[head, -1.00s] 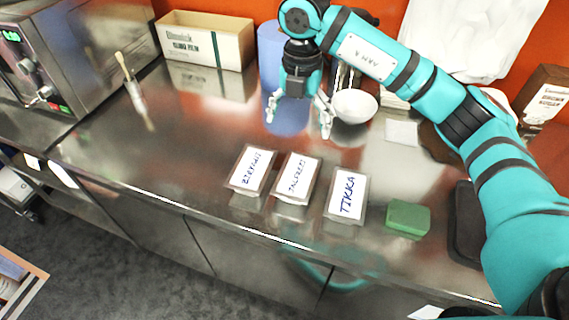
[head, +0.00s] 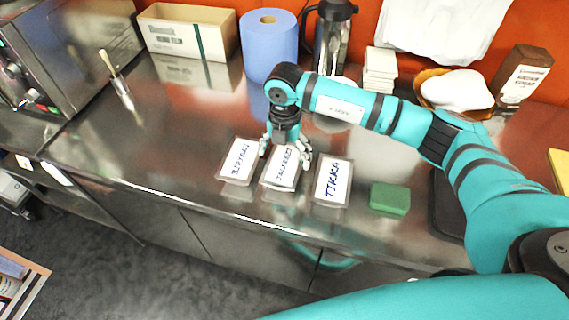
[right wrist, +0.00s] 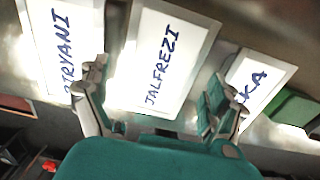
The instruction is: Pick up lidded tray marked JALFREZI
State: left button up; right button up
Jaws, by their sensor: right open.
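The lidded tray marked JALFREZI (head: 284,169) lies on the steel counter between the BIRYANI tray (head: 239,160) and the TIKKA tray (head: 332,184). My right gripper (head: 284,158) is over the far part of the JALFREZI tray, fingers pointing down. In the right wrist view the JALFREZI tray (right wrist: 163,60) shows between the two open fingers (right wrist: 160,105), one at each side of it. The left finger overlaps the BIRYANI tray and the right one overlaps the TIKKA tray in that view. I cannot tell whether the fingers touch a tray. My left gripper is not in view.
A green block (head: 389,198) sits right of the TIKKA tray. A blue paper roll (head: 268,42), a cardboard box (head: 186,33) and a dark flask (head: 330,40) stand at the back.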

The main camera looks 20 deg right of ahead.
aim_at(284, 163)
jog(key=shift+s+a+f+p, duration=0.15)
jog(key=shift+f+p, duration=0.3)
jog(key=shift+f, duration=1.4)
jog(key=shift+r, duration=0.1)
jog(key=c, duration=1.1)
jog(key=shift+c, duration=0.2)
